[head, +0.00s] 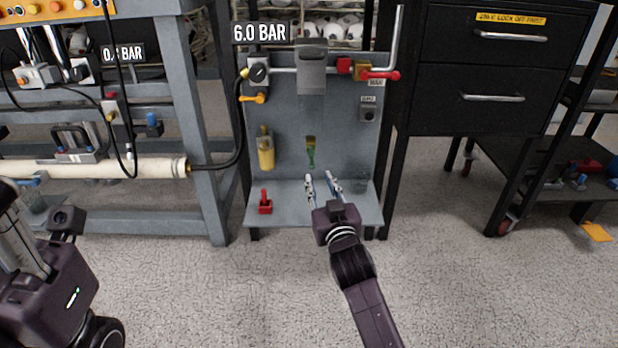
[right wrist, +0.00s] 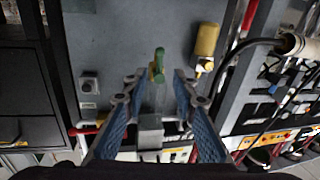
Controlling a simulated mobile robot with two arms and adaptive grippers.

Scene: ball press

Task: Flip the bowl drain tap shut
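A grey panel (head: 345,135) carries the fittings. A red lever (head: 380,75) lies roughly level at the upper right. My right gripper (head: 319,176) is open and empty in front of the lower panel, apart from both levers. Its spread fingers also show in the right wrist view (right wrist: 156,100). My left arm is at the lower left; its fingertips cannot be made out.
A grey block (head: 312,68) is at top centre. A red item (head: 265,203) stands on the lower shelf (head: 285,215). A black drawer cabinet (head: 490,70) stands right, a grey bench (head: 205,150) left.

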